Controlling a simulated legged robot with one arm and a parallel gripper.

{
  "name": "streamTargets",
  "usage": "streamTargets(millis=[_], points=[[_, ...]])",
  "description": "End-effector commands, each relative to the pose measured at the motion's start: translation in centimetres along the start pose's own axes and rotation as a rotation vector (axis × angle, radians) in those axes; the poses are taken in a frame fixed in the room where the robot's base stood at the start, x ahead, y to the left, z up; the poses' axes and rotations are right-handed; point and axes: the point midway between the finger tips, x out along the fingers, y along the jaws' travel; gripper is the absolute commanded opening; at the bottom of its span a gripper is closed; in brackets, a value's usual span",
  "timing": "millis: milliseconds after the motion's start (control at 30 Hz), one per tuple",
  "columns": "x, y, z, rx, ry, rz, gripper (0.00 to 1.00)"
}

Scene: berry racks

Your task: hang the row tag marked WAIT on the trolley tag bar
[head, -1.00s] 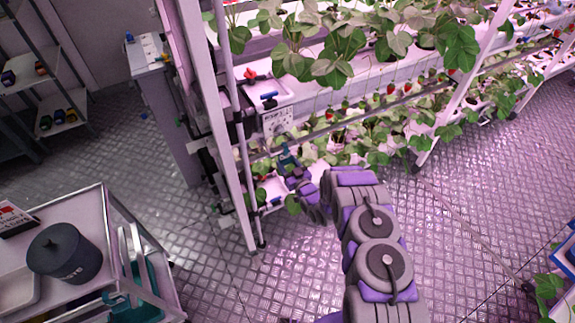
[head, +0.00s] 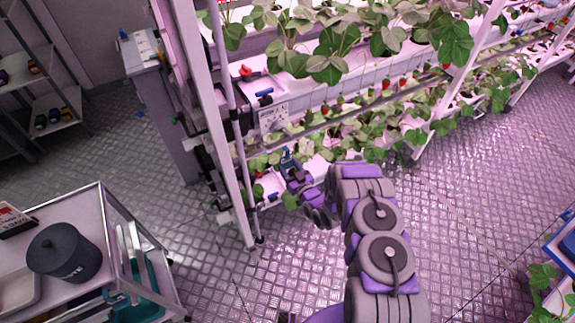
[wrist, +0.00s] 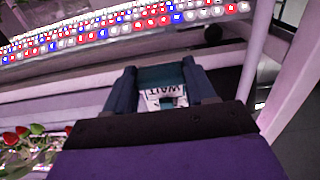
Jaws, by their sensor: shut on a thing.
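My gripper (head: 287,157) is beside the end of the plant rack, a little below a white printed sign. In the wrist view, my gripper (wrist: 162,74) is shut on the row tag (wrist: 165,97). The tag is white with WAIT on it, upside down in that view, and a teal part (wrist: 160,75) shows between the dark blue fingers. The fingers hide part of the tag. The trolley (head: 100,210) stands at the lower left, well apart from my gripper. I cannot make out its tag bar for certain.
The plant rack's white post (head: 222,150) stands left of my gripper, with strawberry plants to the right. Metal floor (head: 215,275) is open between trolley and rack.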

Motion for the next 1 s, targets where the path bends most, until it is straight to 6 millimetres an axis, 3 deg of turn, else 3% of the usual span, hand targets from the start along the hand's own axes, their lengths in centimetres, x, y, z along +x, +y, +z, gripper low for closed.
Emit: streamTargets(millis=[600, 1000], points=[[-2.7, 0.0, 0.0, 0.0, 0.0, 0.0, 0.28], [-2.9, 0.0, -0.1, 0.0, 0.001, 0.001, 0.28]])
